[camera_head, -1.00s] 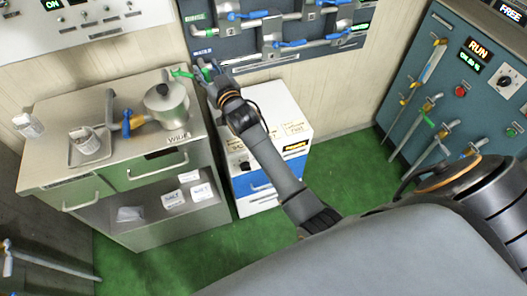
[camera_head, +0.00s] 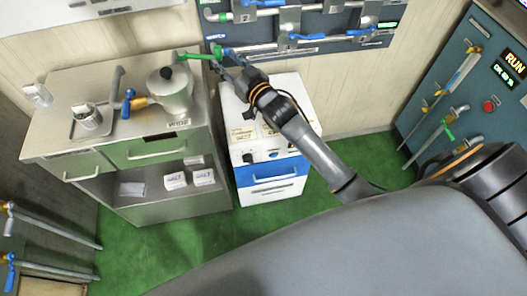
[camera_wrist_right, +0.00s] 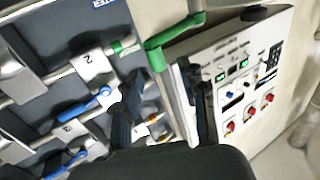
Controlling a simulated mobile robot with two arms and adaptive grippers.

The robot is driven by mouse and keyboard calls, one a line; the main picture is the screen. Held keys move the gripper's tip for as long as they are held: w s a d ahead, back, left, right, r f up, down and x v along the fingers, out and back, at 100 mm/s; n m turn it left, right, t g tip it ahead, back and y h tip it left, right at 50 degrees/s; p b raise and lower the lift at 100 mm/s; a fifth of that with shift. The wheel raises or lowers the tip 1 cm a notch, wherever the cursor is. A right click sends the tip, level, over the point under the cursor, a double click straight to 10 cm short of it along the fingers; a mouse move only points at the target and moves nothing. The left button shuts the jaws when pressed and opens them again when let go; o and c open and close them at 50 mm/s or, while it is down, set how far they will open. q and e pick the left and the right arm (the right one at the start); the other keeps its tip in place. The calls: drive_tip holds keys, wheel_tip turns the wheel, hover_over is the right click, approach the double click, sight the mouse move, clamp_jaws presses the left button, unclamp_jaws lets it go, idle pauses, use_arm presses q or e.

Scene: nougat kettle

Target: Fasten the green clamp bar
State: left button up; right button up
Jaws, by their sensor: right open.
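The green clamp bar (camera_head: 202,56) sticks out to the left from the lower left end of the grey valve panel, above the back right corner of the counter. In the right wrist view the green bar (camera_wrist_right: 170,38) runs from the top down to a rounded end at the pipe, beyond the fingertips. My right gripper (camera_head: 224,62) is just right of and below the bar in the head view. In the right wrist view my right gripper (camera_wrist_right: 163,82) has its dark fingers apart with nothing held between them. Contact with the bar is not visible. My left gripper is out of view.
The valve panel (camera_head: 345,42) carries pipes and blue handles close to the gripper. A white-and-blue control cabinet (camera_head: 270,172) stands below my right arm. The metal counter (camera_head: 60,112) at left holds a kettle (camera_head: 168,93) and a tray. Green floor (camera_head: 375,158) is open at right.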

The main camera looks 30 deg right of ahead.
drive_tip(key=s+d+b, duration=0.1)
drive_tip(key=s+d, duration=0.1)
drive_tip(key=s, duration=0.6)
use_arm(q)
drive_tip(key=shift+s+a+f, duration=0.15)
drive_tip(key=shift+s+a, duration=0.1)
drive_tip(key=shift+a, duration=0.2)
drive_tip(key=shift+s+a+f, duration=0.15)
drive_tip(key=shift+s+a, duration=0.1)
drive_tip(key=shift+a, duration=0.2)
use_arm(e)
drive_tip(key=s+f+g+h, duration=0.1)
drive_tip(key=s+f+g, duration=0.2)
drive_tip(key=f, duration=1.2)
drive_tip(key=s+f+g+h, duration=0.1)
drive_tip(key=s+f+g, duration=0.2)
drive_tip(key=f, duration=1.3)
drive_tip(key=shift+s+d+g, duration=0.25)
drive_tip(key=shift+s+g, duration=0.05)
drive_tip(key=shift+s, duration=0.6)
